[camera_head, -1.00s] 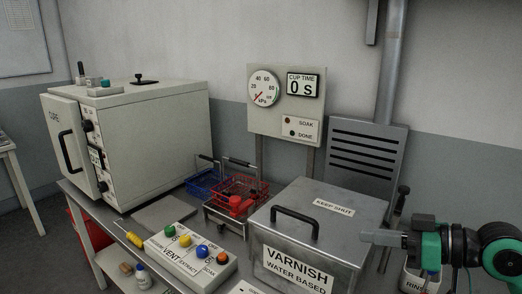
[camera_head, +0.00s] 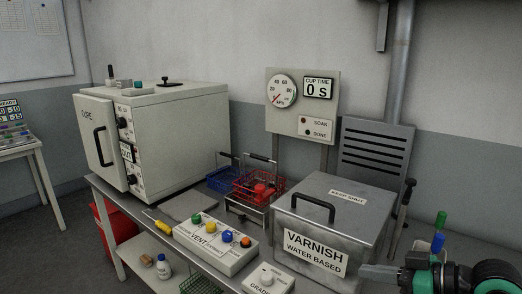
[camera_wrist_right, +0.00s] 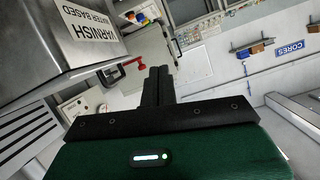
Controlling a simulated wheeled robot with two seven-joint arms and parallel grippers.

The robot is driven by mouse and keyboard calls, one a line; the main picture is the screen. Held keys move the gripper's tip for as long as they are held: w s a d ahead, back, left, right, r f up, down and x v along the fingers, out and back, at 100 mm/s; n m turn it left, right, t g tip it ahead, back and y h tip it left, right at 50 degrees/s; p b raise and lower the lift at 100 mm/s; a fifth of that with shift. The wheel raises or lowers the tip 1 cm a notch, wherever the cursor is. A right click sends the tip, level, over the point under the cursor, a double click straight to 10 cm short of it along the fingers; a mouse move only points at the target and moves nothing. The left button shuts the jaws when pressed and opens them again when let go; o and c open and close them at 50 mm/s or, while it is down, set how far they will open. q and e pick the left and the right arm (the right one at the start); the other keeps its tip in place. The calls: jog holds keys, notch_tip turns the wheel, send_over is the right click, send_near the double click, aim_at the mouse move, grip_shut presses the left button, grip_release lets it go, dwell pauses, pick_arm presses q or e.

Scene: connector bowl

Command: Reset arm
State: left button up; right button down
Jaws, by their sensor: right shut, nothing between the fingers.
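My right gripper (camera_head: 366,271) is at the lower right of the head view, just in front of the lower right corner of the steel varnish tank (camera_head: 350,218). In the right wrist view, the gripper's two dark fingers (camera_wrist_right: 158,77) lie together with nothing between them. The varnish tank (camera_wrist_right: 38,45) fills the upper left of that view, with its lettering upside down. My left gripper is in neither view.
The cure oven (camera_head: 180,135) stands at the left of the bench. A red wire basket (camera_head: 258,188) sits behind the vent button box (camera_head: 215,245). A gauge panel (camera_head: 303,125) rises behind the tank. Green (camera_head: 441,219) and blue (camera_head: 437,243) handles stand beside my right arm.

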jog(key=s+a+f+m+g+h, duration=0.1)
jog(key=s+f+h, duration=0.15)
jog(key=f, duration=0.75)
jog(key=s+a+f+m+h, duration=0.15)
jog(key=s+f, duration=0.25)
jog(key=f, duration=0.5)
jog(key=s+d+f+m+g+h, duration=0.2)
jog(key=s+f+h, duration=0.2)
jog(key=s+f, duration=0.3)
jog(key=s+d+f+m+g+h, duration=0.25)
jog(key=s+f, duration=0.35)
jog(key=s, duration=0.3)
notch_tip(320, 180, down, 29)
jog(key=s+n+p, duration=0.1)
jog(key=p, duration=0.3)
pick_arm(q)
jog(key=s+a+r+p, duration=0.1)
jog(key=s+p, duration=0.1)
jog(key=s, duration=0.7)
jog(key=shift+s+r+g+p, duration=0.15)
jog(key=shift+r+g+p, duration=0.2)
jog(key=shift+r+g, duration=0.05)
pick_arm(e)
jog(key=s+d+f+g, duration=0.2)
jog(key=s+f, duration=1.2)
jog(key=s, duration=0.4)
jog(key=shift+s+d+f+h, duration=0.15)
jog(key=shift+d+f+h, duration=0.15)
jog(key=shift+h, duration=0.15)
